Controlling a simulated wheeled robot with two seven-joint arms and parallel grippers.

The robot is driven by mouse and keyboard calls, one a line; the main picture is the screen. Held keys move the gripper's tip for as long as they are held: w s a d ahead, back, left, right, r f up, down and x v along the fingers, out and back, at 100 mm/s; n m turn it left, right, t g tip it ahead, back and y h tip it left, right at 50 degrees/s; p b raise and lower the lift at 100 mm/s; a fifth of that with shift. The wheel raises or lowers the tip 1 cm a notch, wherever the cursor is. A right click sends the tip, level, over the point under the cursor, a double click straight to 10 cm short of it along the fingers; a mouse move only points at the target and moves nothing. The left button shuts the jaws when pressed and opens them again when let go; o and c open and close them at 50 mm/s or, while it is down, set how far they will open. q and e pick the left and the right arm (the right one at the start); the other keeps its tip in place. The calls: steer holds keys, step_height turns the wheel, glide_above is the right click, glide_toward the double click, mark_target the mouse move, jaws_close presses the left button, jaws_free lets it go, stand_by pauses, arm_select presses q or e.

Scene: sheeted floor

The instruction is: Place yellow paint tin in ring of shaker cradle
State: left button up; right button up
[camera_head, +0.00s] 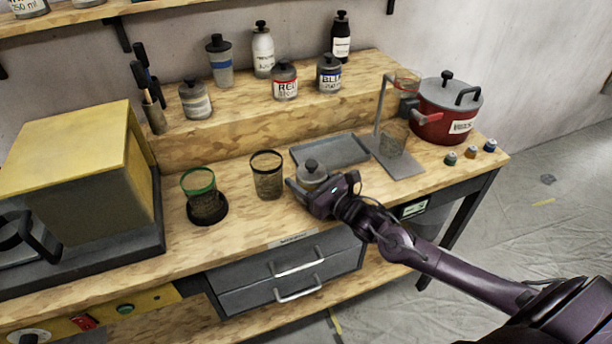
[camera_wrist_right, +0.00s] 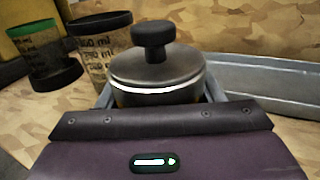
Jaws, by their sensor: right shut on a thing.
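A small tin (camera_head: 311,174) with a grey lid and black knob is held upright between the fingers of my right gripper (camera_head: 314,188), at the front of the bench. In the right wrist view, the tin's lid (camera_wrist_right: 158,72) rises between the finger tips; its label colour is hidden. A grey stand (camera_head: 404,163) with a flat base and thin post, perhaps the shaker cradle, stands to the right of the tin. A reddish-rimmed clear piece is at its top, and a clear cup (camera_head: 394,138) shows lower down. My left gripper is not in view.
A grey tray (camera_head: 330,150) lies behind the tin. A black-rimmed cup (camera_head: 267,176) and a green-rimmed cup (camera_head: 203,198) stand to the left. A red pot (camera_head: 446,122) stands behind the stand. Several tins and bottles fill the raised shelf.

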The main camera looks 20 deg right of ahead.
steer(key=o, duration=0.8)
steer(key=shift+f, duration=0.15)
steer(key=shift+c, duration=0.2)
steer(key=shift+o, duration=0.8)
